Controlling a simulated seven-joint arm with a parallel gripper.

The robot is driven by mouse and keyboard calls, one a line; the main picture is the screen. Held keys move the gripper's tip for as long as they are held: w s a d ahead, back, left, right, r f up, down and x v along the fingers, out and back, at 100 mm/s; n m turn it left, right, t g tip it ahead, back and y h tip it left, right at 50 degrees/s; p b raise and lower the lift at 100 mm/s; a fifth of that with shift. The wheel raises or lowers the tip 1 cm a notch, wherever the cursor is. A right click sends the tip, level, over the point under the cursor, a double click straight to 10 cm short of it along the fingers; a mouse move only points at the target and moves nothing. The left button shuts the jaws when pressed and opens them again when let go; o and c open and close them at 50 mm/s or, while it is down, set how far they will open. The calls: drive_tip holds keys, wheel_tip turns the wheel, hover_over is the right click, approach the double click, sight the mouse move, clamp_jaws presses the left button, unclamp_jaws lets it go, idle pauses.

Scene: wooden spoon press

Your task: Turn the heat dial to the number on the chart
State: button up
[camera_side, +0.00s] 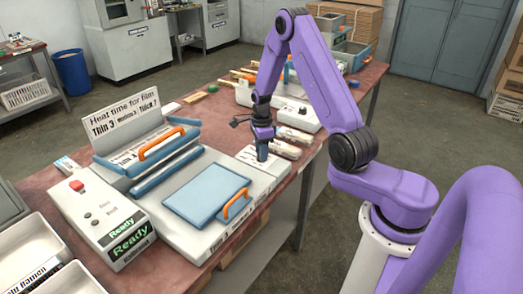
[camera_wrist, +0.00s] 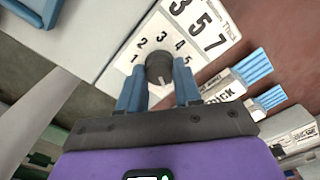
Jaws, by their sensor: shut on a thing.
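The heat dial is a dark round knob (camera_wrist: 158,66) on a white panel, with the numbers 1 to 5 printed in an arc around it in the wrist view. A small light mark shows on the knob, but I cannot tell which number it indicates. My gripper (camera_wrist: 159,82) has its two blue fingers on either side of the knob, shut on it. In the side view my gripper (camera_side: 262,150) points down at the back right corner of the white press and hides the dial. The chart (camera_side: 125,119) reads "Heat time for film", Thin 3, Medium 5, Thick 7.
The press has a blue plate (camera_side: 205,190) with an orange handle. A control box (camera_side: 103,218) with a red button and green "Ready" labels stands at left. Light packets (camera_side: 294,135) lie close to the right of my gripper. In the wrist view, a card shows 3 5 7 (camera_wrist: 205,28).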

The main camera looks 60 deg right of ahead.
drive_tip(key=shift+m, duration=0.3)
drive_tip(key=o, duration=1)
drive_tip(key=shift+o, duration=0.2)
drive_tip(key=shift+r, duration=0.1)
wheel_tip(320, 180, up, 17)
drive_tip(key=shift+r, duration=0.15)
